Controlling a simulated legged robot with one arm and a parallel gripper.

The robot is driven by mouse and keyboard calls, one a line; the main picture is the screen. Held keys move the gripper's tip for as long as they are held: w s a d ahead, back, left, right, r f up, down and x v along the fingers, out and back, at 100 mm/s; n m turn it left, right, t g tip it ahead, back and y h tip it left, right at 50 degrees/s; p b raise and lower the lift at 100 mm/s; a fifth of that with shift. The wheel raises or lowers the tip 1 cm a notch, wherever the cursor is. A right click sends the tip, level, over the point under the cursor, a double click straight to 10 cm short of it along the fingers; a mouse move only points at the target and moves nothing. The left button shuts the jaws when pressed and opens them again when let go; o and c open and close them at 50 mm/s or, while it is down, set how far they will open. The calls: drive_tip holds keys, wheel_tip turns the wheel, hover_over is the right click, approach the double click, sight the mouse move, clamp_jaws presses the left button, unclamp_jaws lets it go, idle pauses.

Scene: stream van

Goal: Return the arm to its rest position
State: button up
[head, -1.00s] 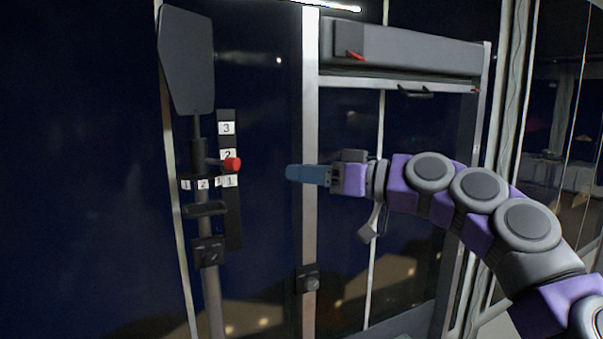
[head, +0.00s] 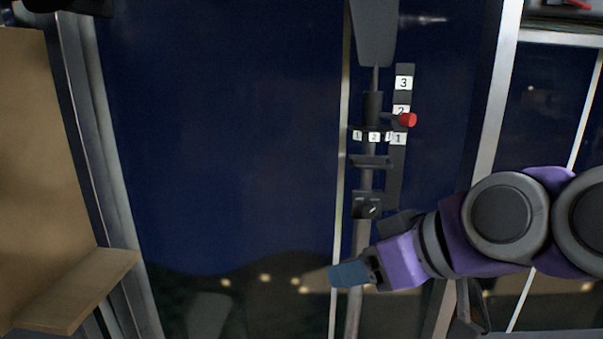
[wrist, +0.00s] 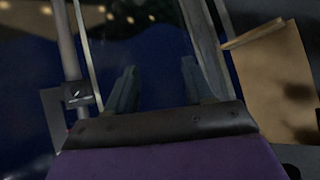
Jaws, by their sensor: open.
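My arm (head: 503,222) is purple and grey and reaches in from the right edge of the head view. My gripper (head: 348,274) has blue-grey fingers and points left. In the head view its tip overlaps the lower part of a dark upright post (head: 358,240), below the post's red knob (head: 408,120). I cannot tell the gap in depth. In the wrist view my gripper (wrist: 157,88) shows two fingers spread apart, with nothing between them. The post also shows at the left of the wrist view (wrist: 66,45).
Number labels 1 to 3 (head: 404,83) stand beside the post. A brown wood-like panel with a ledge (head: 75,290) is at the left, and a brown panel shows in the wrist view (wrist: 272,85). A pale frame upright (head: 492,105) stands right of the post. Dark glass fills the middle.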

drive_tip(key=s+a+f+m+g+h, duration=0.1)
drive_tip(key=s+f+g+h, duration=0.3)
drive_tip(key=f, duration=0.8)
drive_tip(key=s+d+f+m+g+h+b, duration=0.1)
drive_tip(key=s+d+f+m+g, duration=0.1)
drive_tip(key=s+f, duration=0.5)
drive_tip(key=s+d+f+m+g+h, duration=0.2)
drive_tip(key=s+d+f+m, duration=0.2)
drive_tip(key=s+f, duration=0.4)
wheel_tip(320, 180, down, 3)
drive_tip(key=shift+s+d+f+g+b, duration=0.1)
drive_tip(key=shift+s+d+g+b, duration=0.1)
drive_tip(key=shift+d+g+b, duration=0.3)
drive_tip(key=shift+d, duration=0.1)
idle(0.7)
